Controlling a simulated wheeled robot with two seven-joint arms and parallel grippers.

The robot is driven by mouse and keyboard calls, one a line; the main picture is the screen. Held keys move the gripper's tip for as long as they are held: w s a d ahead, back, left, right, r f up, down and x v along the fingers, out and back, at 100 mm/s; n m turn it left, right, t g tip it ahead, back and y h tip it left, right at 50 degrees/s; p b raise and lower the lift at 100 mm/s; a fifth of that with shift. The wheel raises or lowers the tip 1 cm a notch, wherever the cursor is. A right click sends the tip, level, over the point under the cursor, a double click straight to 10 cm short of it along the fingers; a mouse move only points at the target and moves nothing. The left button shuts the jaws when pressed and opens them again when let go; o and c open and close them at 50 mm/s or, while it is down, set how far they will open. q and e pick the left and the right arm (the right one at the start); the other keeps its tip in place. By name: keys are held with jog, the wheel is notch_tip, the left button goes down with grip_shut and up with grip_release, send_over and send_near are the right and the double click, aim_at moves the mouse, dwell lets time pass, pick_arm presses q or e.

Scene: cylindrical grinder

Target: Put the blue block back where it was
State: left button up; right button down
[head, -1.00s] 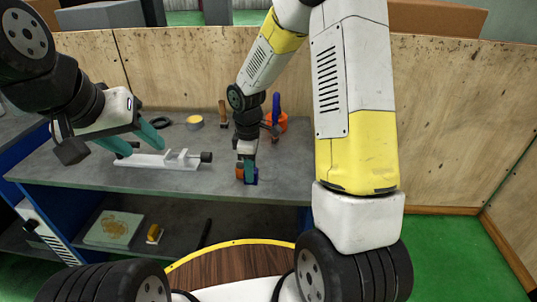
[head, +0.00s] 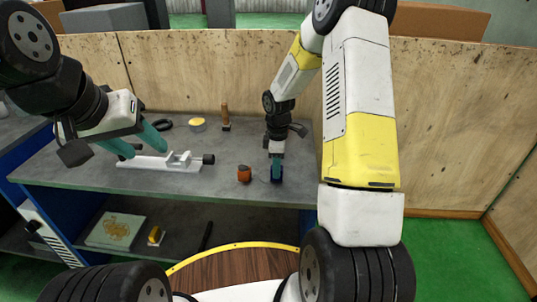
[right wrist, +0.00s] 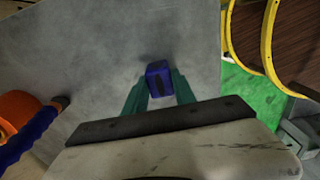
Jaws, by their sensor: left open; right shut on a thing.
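My right gripper (head: 276,176) is shut on the blue block (right wrist: 158,79), with one teal finger on each side of it in the right wrist view. In the head view the blue block (head: 277,180) shows low between the fingertips, near the front edge of the grey table (head: 225,181). Whether it touches the tabletop I cannot tell. My left gripper (head: 149,150) is open and empty, near a white fixture (head: 150,162) at the left.
A small orange-brown object (head: 244,174) stands just left of my right gripper. An orange thing with a blue handle (right wrist: 40,135) lies at the left of the right wrist view. A yellow-topped round item (head: 198,124) and a brown-handled item (head: 226,118) stand farther back.

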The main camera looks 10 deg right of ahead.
jog(key=shift+f, duration=0.15)
jog(key=c, duration=1)
grip_release()
notch_tip(320, 180, up, 12)
jog(key=r, duration=0.1)
jog(key=s+r+m+t, duration=0.3)
jog(key=s+r+m, duration=0.3)
jog(key=s+r, duration=0.5)
jog(key=s+r+m+t, duration=0.1)
jog(key=s+r+m, duration=0.1)
jog(key=s, duration=0.2)
jog(key=s+a+r+m+t+y, duration=0.1)
jog(key=s+r+m, duration=0.1)
jog(key=s, duration=0.3)
jog(key=s+a+r+m+t+y, duration=0.1)
jog(key=s+r+m, duration=0.1)
jog(key=s+m, duration=0.2)
jog(key=shift+s+a, duration=0.15)
